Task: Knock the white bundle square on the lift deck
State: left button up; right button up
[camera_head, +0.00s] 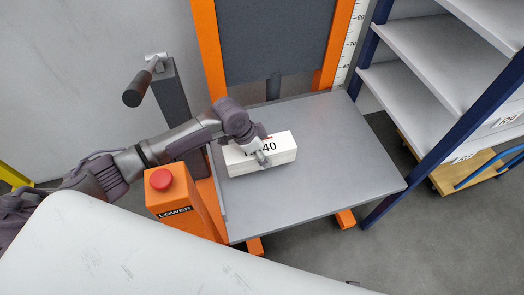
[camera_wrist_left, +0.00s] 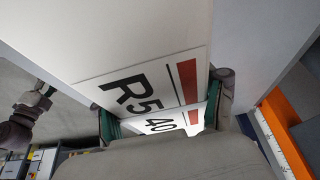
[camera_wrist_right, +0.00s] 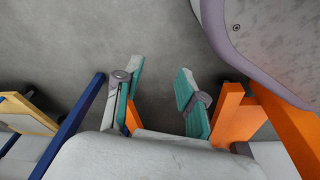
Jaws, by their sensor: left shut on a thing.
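The white bundle (camera_head: 284,147) lies on the grey lift deck (camera_head: 330,165), towards its left side. My right gripper (camera_wrist_right: 160,68) shows only in the right wrist view, open and empty above grey floor.
An orange post with a red button (camera_head: 161,180) marked "LOWER" stands left of the deck. A dark handle (camera_head: 140,85) rises behind it. The orange mast (camera_head: 208,50) is at the back. A blue-framed shelf rack (camera_head: 440,60) stands at the right. The deck's right half is bare.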

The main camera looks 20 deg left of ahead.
pick_arm(q)
jog(key=shift+w+r+p, duration=0.1)
jog(key=shift+r+p, duration=0.4)
jog(key=shift+r, duration=0.1)
jog(key=shift+r+p, duration=0.5)
jog(key=shift+p, duration=0.1)
jog(key=shift+r+p, duration=0.4)
jog(key=shift+p, duration=0.05)
jog(key=shift+r+p, duration=0.4)
jog(key=shift+p, duration=0.15)
pick_arm(e)
jog(key=s+d+f+g, duration=0.1)
jog(key=s+d+f, duration=0.1)
jog(key=s+f, duration=0.6)
jog(key=shift+s, duration=2.1)
jog(key=shift+r, duration=0.1)
